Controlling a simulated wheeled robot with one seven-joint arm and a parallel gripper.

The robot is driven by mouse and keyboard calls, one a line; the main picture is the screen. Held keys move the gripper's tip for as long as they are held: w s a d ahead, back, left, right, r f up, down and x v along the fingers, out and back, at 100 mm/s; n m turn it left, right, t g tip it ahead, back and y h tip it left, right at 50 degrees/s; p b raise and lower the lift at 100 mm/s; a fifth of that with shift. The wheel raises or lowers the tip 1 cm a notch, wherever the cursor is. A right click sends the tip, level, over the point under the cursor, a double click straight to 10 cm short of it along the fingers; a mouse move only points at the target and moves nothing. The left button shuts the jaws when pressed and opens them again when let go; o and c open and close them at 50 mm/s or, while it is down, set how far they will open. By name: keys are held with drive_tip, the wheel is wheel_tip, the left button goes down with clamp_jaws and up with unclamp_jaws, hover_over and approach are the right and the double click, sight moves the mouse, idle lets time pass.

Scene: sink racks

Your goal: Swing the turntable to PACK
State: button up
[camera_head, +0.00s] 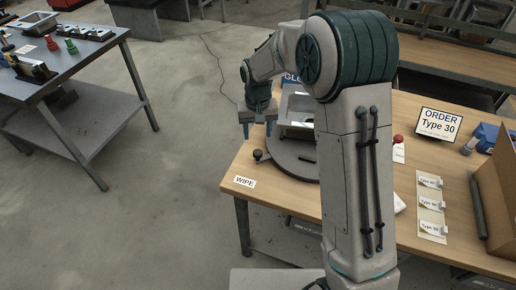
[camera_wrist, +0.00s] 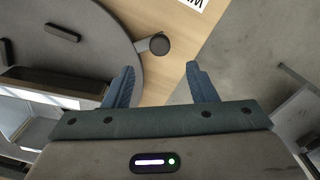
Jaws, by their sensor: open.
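The turntable (camera_head: 283,163) is a dark grey disc on the wooden table, partly hidden by my arm. A short dark knob (camera_head: 261,155) stands at its left rim. In the wrist view the disc (camera_wrist: 95,40) fills the upper left, and the knob (camera_wrist: 158,44) lies just beyond my fingertips, roughly in line with the gap. My gripper (camera_head: 257,126) is open and empty, pointing down near the disc's left edge. In the wrist view its blue fingers (camera_wrist: 160,70) are spread apart, with no contact visible. No PACK label is readable.
A pale box-like fixture (camera_head: 298,104) stands on the disc. A WIPE label (camera_head: 244,182) lies at the table's front left corner. An ORDER Type 30 sign (camera_head: 438,123), type labels (camera_head: 431,203) and a cardboard box (camera_head: 492,195) are on the right. Floor left of the table is clear.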

sight(258, 152)
wheel_tip(258, 152, down, 9)
drive_tip(key=shift+p, duration=0.5)
clamp_jaws()
